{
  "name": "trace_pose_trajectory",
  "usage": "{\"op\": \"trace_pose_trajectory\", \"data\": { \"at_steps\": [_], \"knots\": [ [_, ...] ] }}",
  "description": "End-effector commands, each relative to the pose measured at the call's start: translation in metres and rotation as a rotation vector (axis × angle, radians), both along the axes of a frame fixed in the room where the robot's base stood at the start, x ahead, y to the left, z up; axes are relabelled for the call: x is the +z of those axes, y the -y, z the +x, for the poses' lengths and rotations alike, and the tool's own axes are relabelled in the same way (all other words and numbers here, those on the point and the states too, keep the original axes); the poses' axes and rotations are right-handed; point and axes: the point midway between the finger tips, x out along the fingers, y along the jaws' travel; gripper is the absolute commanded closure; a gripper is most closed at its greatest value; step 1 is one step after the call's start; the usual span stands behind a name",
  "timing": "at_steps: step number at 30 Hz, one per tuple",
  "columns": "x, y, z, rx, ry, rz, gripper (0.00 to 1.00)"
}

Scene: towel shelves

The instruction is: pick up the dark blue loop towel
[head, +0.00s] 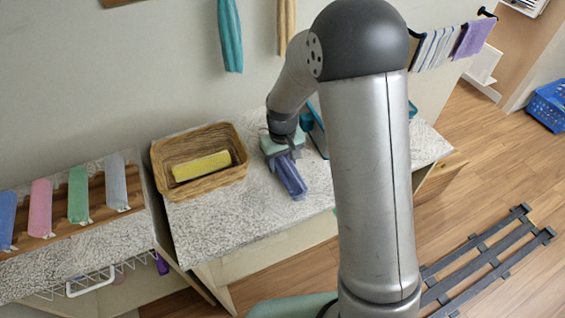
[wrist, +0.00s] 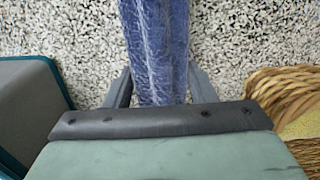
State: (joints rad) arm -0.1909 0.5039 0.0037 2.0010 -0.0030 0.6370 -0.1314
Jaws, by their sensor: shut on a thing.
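The dark blue loop towel (head: 289,177) lies over the speckled counter in the head view, hanging down and forward from my gripper (head: 283,153). In the wrist view the towel (wrist: 158,45) is a folded blue strip running up from between the two grey fingers of my gripper (wrist: 160,88). The fingers are shut on the towel from both sides. The speckled counter shows behind it. I cannot tell whether the towel's lower end touches the counter.
A wicker basket (head: 159,163) with a yellow towel (head: 201,166) stands left of my gripper. A teal-rimmed grey bin (wrist: 35,105) is close on the other side. Rolled towels (head: 79,194) lie on a rack at far left. The counter's front (head: 240,228) is clear.

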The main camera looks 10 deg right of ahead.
Motion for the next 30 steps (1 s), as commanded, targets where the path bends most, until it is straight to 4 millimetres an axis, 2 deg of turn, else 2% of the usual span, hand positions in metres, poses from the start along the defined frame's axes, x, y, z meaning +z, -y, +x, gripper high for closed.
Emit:
{"op": "trace_pose_trajectory", "data": {
  "at_steps": [8, 13, 20, 24, 30],
  "knots": [
    [0.01, 0.0, 0.001, 0.0, 0.004, 0.0, 0.73],
    [0.037, 0.001, -0.003, -0.001, 0.007, 0.001, 0.73],
    [0.091, 0.009, -0.049, 0.0, 0.009, 0.002, 0.73],
    [0.106, 0.015, -0.085, 0.0, 0.006, 0.001, 0.73],
    [0.122, 0.022, -0.12, 0.0, 0.004, 0.0, 0.73]
  ]
}}
